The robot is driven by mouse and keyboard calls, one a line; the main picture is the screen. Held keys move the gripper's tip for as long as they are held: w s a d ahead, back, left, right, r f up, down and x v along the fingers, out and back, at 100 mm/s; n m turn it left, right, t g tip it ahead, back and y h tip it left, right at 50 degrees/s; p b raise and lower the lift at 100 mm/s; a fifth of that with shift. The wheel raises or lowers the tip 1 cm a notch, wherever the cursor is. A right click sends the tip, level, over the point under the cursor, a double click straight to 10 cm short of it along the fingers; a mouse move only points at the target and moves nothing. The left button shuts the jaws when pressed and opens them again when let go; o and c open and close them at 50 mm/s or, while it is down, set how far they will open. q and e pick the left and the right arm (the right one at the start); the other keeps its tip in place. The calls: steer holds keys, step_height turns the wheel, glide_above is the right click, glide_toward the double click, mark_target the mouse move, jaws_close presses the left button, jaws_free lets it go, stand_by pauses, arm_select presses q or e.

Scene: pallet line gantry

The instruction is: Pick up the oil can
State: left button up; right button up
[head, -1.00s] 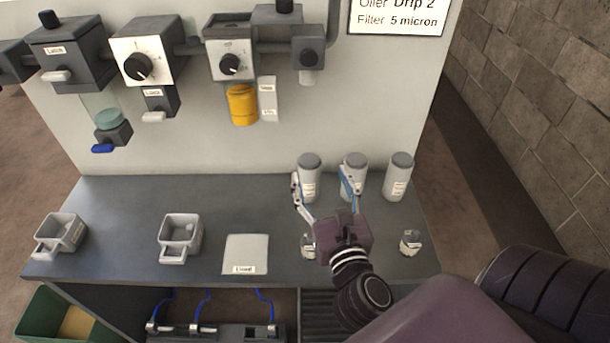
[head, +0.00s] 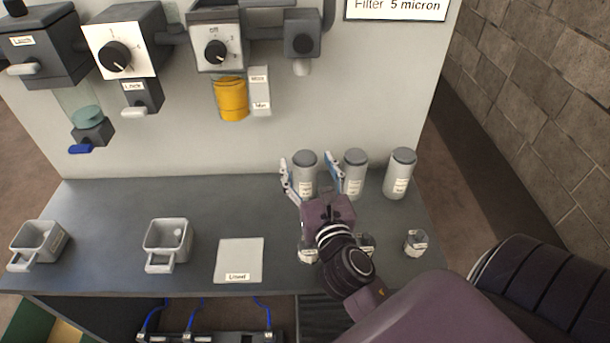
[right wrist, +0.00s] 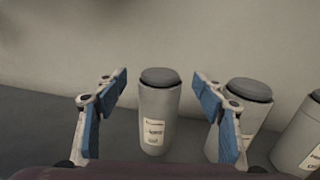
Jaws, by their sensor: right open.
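Three light grey canisters with darker grey lids stand upright in a row at the back of the bench: a left one (head: 305,178), a middle one (head: 355,174) and a right one (head: 400,174). Their labels are too small to read, so I cannot tell which is the oil can. My right gripper (head: 306,164) is open, its fingers either side of the left canister in the head view. In the right wrist view, the left canister (right wrist: 159,108) shows between the open fingers (right wrist: 160,82), with gaps on both sides. My left gripper is not in view.
Two grey handled cups (head: 168,243) (head: 38,244) and a flat labelled plate (head: 239,260) lie on the bench (head: 110,215). Small labelled pieces (head: 415,242) sit near the front right.

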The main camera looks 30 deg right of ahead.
steer(key=shift+x, duration=1.4)
steer(key=shift+c, duration=0.3)
steer(key=shift+r, duration=0.15)
jaws_close()
